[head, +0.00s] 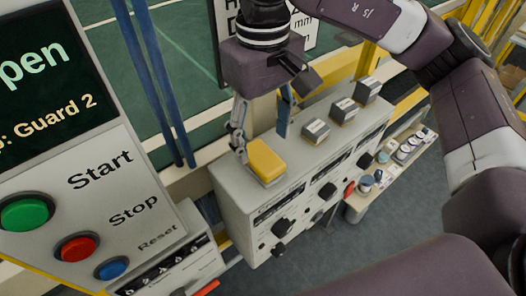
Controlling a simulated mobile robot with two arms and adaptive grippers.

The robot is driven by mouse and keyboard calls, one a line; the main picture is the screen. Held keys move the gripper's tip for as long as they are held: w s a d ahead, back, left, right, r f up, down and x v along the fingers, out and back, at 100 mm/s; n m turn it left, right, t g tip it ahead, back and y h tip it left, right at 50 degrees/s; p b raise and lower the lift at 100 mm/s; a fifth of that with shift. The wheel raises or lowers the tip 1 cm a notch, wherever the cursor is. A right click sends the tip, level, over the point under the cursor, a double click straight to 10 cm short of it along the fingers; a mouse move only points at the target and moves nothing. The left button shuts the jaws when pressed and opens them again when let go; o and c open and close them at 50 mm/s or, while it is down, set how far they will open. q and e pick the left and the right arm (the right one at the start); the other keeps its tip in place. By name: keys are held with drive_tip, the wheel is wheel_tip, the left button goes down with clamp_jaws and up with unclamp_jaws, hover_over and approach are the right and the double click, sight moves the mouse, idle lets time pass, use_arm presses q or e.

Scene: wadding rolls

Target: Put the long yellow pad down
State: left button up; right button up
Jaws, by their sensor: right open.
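A yellow pad (266,161), rounded and longer than wide, rests at the near left end of the pale top of a control cabinet (230,178). My right gripper (260,146) points down just over it, with its fingers apart. One fingertip is beside the pad's left edge, and the other finger is at its far right side. I cannot tell whether either finger touches the pad. My left gripper is out of view.
Several grey-topped blocks, one of them nearest the pad (316,131), stand along the cabinet top to the right. Knobs line its front. A panel with Start, Stop and Reset buttons (77,247) stands at left. A low shelf (405,152) with small items is at right.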

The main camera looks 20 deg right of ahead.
sight(262, 157)
wheel_tip(262, 157, up, 7)
drive_tip(key=shift+f, duration=0.15)
idle(0.5)
